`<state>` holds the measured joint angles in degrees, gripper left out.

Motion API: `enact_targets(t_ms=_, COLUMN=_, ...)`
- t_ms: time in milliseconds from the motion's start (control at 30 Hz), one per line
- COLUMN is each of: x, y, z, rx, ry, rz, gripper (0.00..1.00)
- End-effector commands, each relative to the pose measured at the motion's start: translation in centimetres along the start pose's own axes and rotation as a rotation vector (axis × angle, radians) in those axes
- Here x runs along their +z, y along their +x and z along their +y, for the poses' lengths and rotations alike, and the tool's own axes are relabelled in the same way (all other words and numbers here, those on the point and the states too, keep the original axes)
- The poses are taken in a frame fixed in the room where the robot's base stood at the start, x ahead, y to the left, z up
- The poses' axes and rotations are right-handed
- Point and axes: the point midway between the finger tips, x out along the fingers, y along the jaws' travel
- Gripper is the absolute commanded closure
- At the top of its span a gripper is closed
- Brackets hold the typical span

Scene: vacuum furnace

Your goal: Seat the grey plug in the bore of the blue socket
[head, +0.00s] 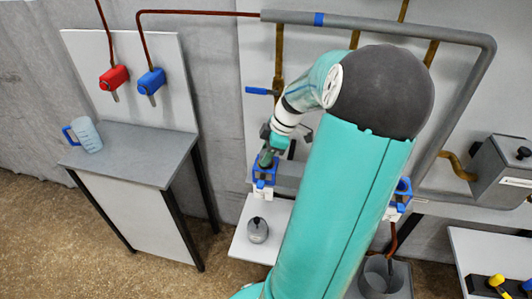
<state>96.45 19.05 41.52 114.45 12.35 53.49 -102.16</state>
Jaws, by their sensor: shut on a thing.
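The blue socket (264,181) is a small blue frame on a white block, fixed at the front of the pipework, left of my arm. My gripper (266,162) is right at the top of this socket, pointing down into it. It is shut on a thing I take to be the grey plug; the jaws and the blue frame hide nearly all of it. I cannot tell how deep the plug sits in the bore, or whether it touches the rim.
A grey rounded piece with a dark knob (257,230) stands on the white shelf (243,245) below the socket. A second blue fitting (403,188) is right of my arm. A blue-handled jug (85,134) stands on the grey table (140,152). Grey pipe (400,30) runs overhead.

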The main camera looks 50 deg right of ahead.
Motion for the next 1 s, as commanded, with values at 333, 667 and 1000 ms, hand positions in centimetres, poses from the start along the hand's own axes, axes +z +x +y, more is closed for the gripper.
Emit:
enact_targets(t_ms=333, x=0.0, y=0.1, z=-0.1, rx=-0.003, ry=0.001, rz=0.001, gripper=0.42)
enact_targets(t_ms=667, x=0.1, y=-2.3, z=0.0, rx=0.002, ry=0.001, rz=-0.001, gripper=0.42)
enact_targets(t_ms=1000, x=0.0, y=-9.7, z=0.1, rx=0.001, ry=0.0, rz=-0.002, gripper=0.42)
